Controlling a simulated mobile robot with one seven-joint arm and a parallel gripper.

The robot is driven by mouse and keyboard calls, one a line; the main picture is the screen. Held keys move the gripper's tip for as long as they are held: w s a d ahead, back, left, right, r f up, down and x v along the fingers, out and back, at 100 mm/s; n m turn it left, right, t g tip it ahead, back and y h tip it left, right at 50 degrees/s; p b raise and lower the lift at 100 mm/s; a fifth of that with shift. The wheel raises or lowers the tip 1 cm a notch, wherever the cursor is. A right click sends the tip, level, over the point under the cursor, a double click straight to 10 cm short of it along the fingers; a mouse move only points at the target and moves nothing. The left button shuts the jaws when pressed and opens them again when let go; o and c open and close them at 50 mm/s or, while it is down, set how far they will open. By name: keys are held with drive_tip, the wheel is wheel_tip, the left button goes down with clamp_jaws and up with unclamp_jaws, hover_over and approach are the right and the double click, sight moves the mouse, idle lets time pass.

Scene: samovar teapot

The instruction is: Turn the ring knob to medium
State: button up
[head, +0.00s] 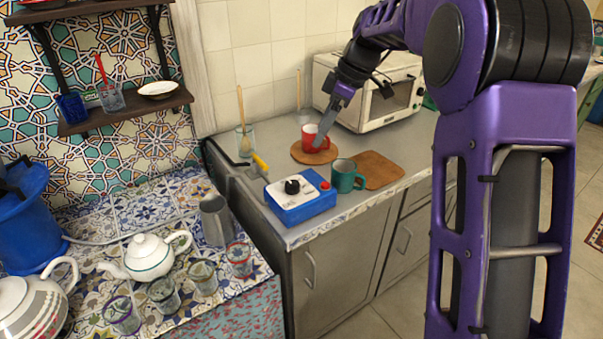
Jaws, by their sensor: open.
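A blue box (300,205) with a white top stands near the front left corner of the grey counter. A black knob (292,186) sits on its top; its exact setting is too small to read. A small red part (325,186) shows at the box's right side.
A green mug (344,176) stands just right of the box. A white teapot (149,257) and several glasses stand on the tiled surface.

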sight(293, 184)
drive_tip(key=b+x, duration=0.1)
drive_tip(key=x, duration=1.6)
clamp_jaws()
